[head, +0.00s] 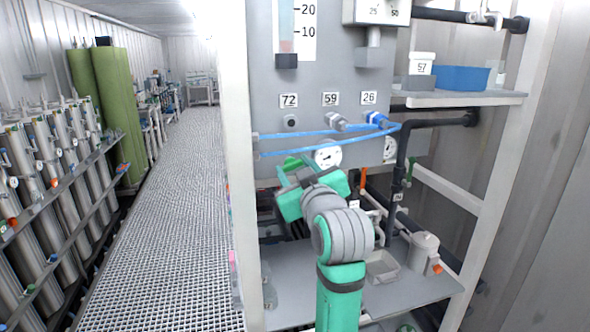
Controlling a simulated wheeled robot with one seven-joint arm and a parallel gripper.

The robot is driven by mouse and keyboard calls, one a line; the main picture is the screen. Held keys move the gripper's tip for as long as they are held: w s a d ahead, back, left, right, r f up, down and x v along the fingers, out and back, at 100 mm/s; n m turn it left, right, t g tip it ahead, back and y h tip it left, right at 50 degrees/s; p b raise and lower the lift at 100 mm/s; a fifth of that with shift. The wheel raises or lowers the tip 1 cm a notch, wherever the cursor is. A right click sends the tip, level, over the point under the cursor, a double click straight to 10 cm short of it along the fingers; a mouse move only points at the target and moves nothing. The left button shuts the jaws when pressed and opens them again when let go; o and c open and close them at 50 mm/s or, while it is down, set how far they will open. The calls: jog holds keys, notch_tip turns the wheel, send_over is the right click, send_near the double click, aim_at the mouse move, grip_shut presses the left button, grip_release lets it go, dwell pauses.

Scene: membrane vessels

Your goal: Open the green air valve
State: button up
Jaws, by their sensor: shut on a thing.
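The green air valve (294,162) shows as a small bright green piece at the front of the grey panel, left of a round white gauge (328,155). My gripper (286,174) is at this green piece and shut on it. My own teal and grey arm rises from below and hides most of the hand and the valve's lower part. The valve's body and the exact angle of its handle cannot be made out.
Blue hoses (340,135) cross the panel just above my gripper. A white post (239,150) stands close on the left. Below are a grey shelf (300,290), a grey tray (382,266) and a lidded pot (423,252). A grated walkway (170,220) lies clear to the left.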

jog(key=n, duration=0.6)
jog(key=shift+f+n, duration=0.1)
jog(key=shift+n, duration=0.2)
jog(key=n, duration=0.5)
jog(key=shift+a+f, duration=0.1)
jog(key=shift+n, duration=0.4)
jog(key=o, duration=1.1)
jog(key=shift+c, duration=0.2)
jog(key=shift+s, duration=0.1)
jog(key=v, duration=1)
jog(key=shift+s, duration=0.3)
